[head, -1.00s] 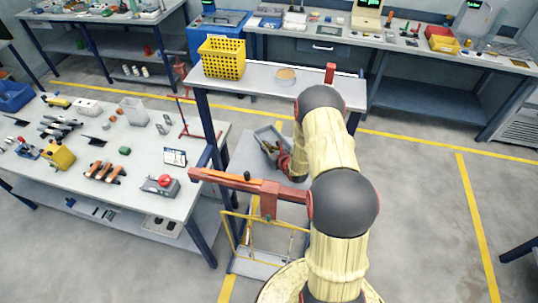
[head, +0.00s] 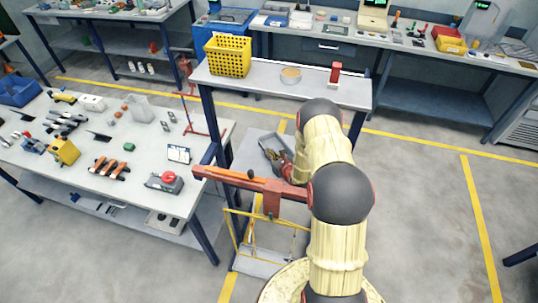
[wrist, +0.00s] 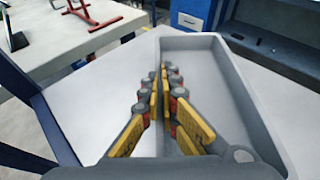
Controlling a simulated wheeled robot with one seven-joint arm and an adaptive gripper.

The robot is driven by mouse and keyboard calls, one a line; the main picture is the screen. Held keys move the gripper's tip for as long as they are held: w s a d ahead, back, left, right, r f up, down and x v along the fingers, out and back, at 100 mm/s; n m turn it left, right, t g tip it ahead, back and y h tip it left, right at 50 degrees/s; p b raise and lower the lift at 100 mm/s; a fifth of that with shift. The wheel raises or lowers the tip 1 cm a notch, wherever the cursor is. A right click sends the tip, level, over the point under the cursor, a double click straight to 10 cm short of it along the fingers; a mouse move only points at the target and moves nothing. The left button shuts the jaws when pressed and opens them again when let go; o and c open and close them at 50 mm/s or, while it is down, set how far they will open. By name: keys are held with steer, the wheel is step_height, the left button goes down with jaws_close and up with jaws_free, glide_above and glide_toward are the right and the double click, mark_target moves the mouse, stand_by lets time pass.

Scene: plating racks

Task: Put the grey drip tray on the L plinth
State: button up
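The grey drip tray (head: 264,143) is an open, long tray with raised walls. In the head view it shows left of my arm, over the lower pale surface beyond the red stand. In the wrist view the tray (wrist: 205,46) fills the right side, over a pale surface. My gripper (wrist: 161,78) has its yellow fingers on either side of the tray's left wall, nearly together, pinching it. My gripper (head: 284,158) is partly hidden by my arm in the head view. I cannot tell whether the tray touches the surface below. No L mark is readable.
A cluttered workbench (head: 130,178) stands left. A red stand (head: 262,187) with yellow frame is close before the tray. Floor at right is clear.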

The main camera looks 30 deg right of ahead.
steer(key=o, duration=0.5)
